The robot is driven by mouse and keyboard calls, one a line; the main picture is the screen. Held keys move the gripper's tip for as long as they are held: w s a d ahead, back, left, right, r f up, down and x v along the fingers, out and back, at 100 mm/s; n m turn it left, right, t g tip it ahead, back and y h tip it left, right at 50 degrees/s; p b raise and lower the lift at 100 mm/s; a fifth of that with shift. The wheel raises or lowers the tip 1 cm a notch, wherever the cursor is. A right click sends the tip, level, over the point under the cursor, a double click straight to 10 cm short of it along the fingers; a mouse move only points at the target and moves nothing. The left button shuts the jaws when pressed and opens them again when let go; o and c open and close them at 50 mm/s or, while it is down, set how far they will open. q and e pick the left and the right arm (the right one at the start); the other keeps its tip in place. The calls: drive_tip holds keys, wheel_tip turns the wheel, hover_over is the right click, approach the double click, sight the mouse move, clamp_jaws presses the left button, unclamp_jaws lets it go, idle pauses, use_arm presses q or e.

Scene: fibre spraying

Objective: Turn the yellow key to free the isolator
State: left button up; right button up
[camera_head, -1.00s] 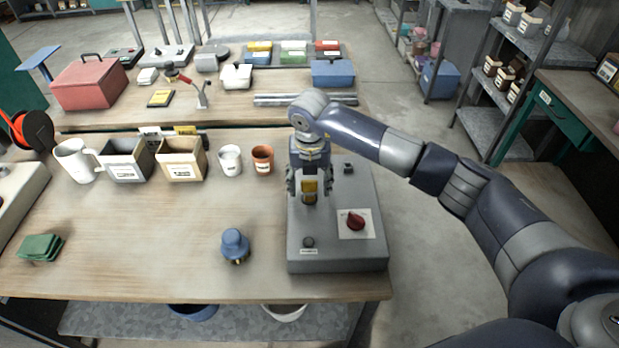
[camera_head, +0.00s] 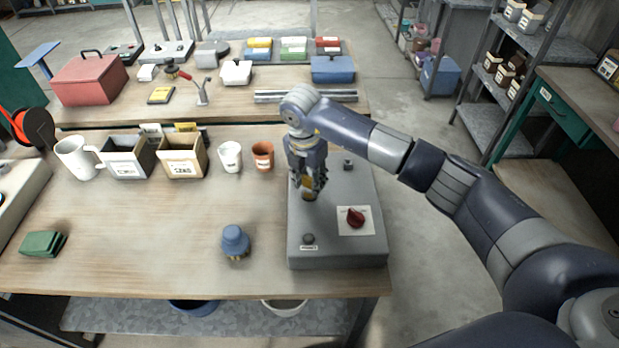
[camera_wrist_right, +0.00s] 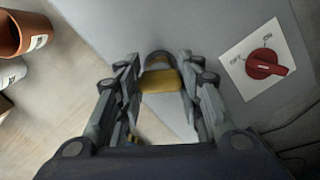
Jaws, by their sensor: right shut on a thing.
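The yellow key (camera_head: 307,184) stands in its round lock on top of a grey control box (camera_head: 336,255). My right gripper (camera_head: 308,188) reaches down from above and is shut on the key. In the right wrist view the yellow key (camera_wrist_right: 160,80) sits between the two fingers, with the dark round lock collar (camera_wrist_right: 158,60) just beyond it. The isolator, a red rotary knob (camera_head: 355,218) on a white plate, is on the same box. In the right wrist view the red knob (camera_wrist_right: 266,64) is at the right, beside OFF and ON marks. My left gripper is not in view.
A blue knobbed part (camera_head: 235,242) stands on the bench left of the box. A terracotta cup (camera_head: 263,156), a white cup (camera_head: 230,157) and two bins stand behind it. A dark button (camera_head: 308,239) is at the box's front left.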

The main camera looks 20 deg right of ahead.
drive_tip(key=m, duration=0.3)
drive_tip(key=o, duration=1.1)
drive_tip(key=shift+r, duration=0.1)
wheel_tip(320, 180, up, 12)
drive_tip(key=a, duration=0.1)
drive_tip(key=shift+s+a, duration=0.15)
drive_tip(key=shift+s, duration=0.1)
drive_tip(key=shift+f, duration=0.2)
